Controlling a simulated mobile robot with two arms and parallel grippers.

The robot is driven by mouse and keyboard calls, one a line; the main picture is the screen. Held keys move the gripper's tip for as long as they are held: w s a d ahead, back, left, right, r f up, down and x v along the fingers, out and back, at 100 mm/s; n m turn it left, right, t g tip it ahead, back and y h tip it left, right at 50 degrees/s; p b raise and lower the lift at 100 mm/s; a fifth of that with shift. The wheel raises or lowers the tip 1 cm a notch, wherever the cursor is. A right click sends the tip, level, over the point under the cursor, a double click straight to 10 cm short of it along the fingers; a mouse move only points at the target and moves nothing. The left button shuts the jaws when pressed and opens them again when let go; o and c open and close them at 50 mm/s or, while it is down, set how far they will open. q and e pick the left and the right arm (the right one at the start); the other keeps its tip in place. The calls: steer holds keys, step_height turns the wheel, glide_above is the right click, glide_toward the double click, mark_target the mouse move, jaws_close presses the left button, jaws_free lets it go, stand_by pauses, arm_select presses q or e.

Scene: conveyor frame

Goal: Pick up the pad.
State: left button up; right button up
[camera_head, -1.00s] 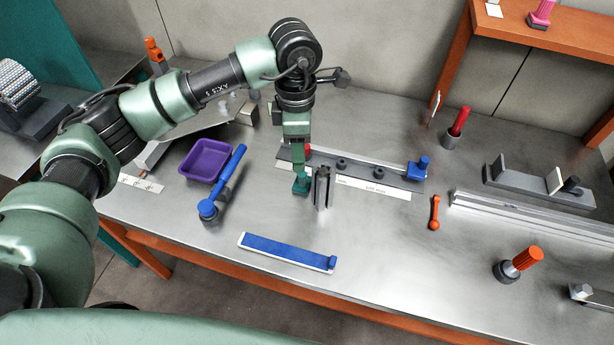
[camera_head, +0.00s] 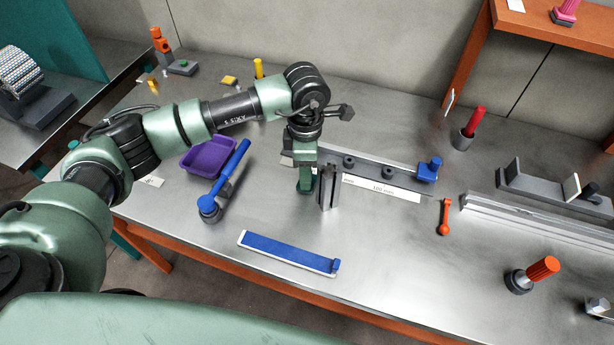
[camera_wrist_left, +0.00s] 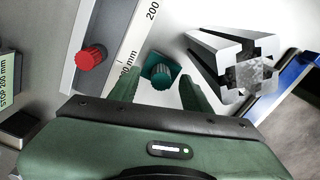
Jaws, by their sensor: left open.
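A small teal block with a round knob, which seems to be the pad (camera_wrist_left: 160,74), shows in the left wrist view between the fingertips of my left gripper (camera_wrist_left: 160,80). The fingers are open, one on each side of it, and I cannot tell whether they touch it. In the head view my left gripper (camera_head: 305,183) points down at the table, just left of an upright aluminium profile (camera_head: 330,187). There the pad is hardly distinguishable from the green fingers. My right gripper is not in view.
The profile (camera_wrist_left: 236,65) stands close to the right finger. A grey rail (camera_head: 405,180) with a red knob (camera_wrist_left: 91,57) lies behind. A blue strip (camera_head: 285,250) lies in front; a purple tray (camera_head: 205,157) and blue-handled tool (camera_head: 228,175) are left.

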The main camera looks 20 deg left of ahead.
arm_select(q)
steer(key=shift+f, duration=0.5)
steer(key=shift+c, duration=0.3)
jaws_close()
steer(key=shift+r, duration=0.1)
step_height(320, 180, up, 20)
steer(key=b, duration=0.2)
steer(key=shift+b, duration=0.4)
